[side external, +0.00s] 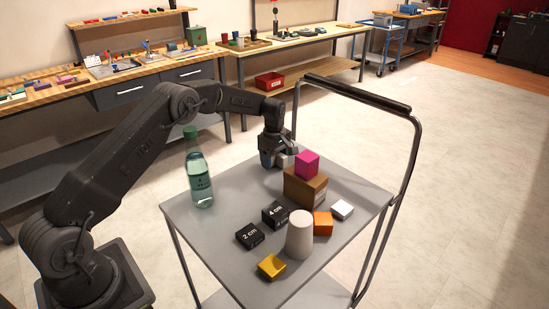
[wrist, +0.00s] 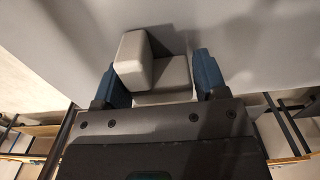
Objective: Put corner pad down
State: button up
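The corner pad (wrist: 150,66) is pale grey and L-shaped, with one raised block at its left in the wrist view. It fills the space between the two blue fingers of my gripper (wrist: 163,82), which look closed on its sides. In the side external view, my gripper (side external: 275,157) points down low over the back part of the grey cart top (side external: 235,190), left of the brown box. The pad (side external: 284,160) shows there as a small pale patch at the fingers. I cannot tell whether it touches the cart top.
A brown box (side external: 304,190) with a magenta cube (side external: 307,164) on it stands close right of my gripper. A green-capped bottle (side external: 199,178) stands left. Black blocks (side external: 274,215), a white cup (side external: 299,235), and yellow, orange and white blocks sit nearer. A cart handle (side external: 357,95) rises behind.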

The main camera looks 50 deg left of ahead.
aim_at(275, 155)
jog(key=o, duration=0.3)
jog(key=shift+r, duration=0.1)
notch_tip(275, 155, up, 11)
jog(key=shift+f, duration=0.1)
jog(key=s+d+r+m+t, duration=0.1)
jog(key=s+d+r+m, duration=0.35)
jog(key=s+r, duration=0.4)
jog(key=s+d+r+m+t, duration=0.2)
jog(key=s+d+r+m, duration=0.25)
jog(key=s+r, duration=0.35)
jog(key=s+d+f+m+t, duration=0.1)
jog(key=s+d+m, duration=0.2)
jog(key=s, duration=0.8)
jog(key=s+d+f+m+t, duration=0.1)
jog(key=s+d+f+m, duration=0.1)
jog(key=s+m, duration=0.4)
jog(key=s+d, duration=0.1)
jog(key=s, duration=0.3)
jog(key=shift+s+d+f+t, duration=0.25)
jog(key=shift+s+f+t, duration=0.05)
jog(key=shift+s, duration=0.05)
